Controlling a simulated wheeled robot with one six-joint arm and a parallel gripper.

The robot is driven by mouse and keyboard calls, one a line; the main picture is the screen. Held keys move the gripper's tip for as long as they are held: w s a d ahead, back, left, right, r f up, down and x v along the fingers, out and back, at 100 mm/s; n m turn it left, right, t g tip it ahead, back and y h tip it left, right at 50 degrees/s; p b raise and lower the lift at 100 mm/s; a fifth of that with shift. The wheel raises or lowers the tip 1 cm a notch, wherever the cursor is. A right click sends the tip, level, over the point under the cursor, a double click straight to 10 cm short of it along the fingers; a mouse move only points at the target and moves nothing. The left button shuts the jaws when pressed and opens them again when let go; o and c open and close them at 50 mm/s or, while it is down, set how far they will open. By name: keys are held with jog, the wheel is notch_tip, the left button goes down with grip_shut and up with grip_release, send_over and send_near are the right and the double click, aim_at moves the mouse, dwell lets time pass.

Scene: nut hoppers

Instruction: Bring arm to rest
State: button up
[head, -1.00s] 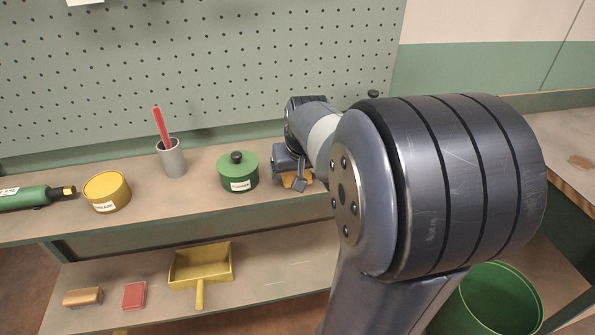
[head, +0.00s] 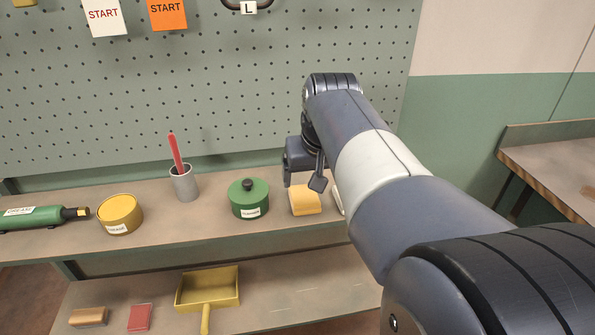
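My arm reaches in from the lower right in the head view, across the right part of the bench. My gripper (head: 305,180) hangs at the arm's far end, above the bench shelf (head: 225,226) and close to a yellow-orange block (head: 305,201). The gripper appears apart from the block, with the block standing below and beside it. One dark finger shows at an angle; the other is hard to make out, so the opening is unclear. Nothing is clearly seen held.
On the shelf stand a green lidded pot (head: 249,199), a grey cup with a red stick (head: 184,184), a yellow tin (head: 120,214) and a green bottle-like tool (head: 40,217). A yellow dustpan (head: 208,289) lies below. A pegboard (head: 220,90) rises behind.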

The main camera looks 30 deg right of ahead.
aim_at(307, 202)
dwell(0.3)
jog(key=b+x, duration=0.1)
jog(key=x, duration=1.1)
jog(key=shift+w+f+b, duration=0.1)
jog(key=shift+f+b, duration=0.2)
notch_tip(307, 202, up, 3)
jog(key=shift+r+p, duration=0.1)
jog(key=shift+p, duration=0.25)
jog(key=shift+r, duration=0.6)
jog(key=shift+f, duration=0.1)
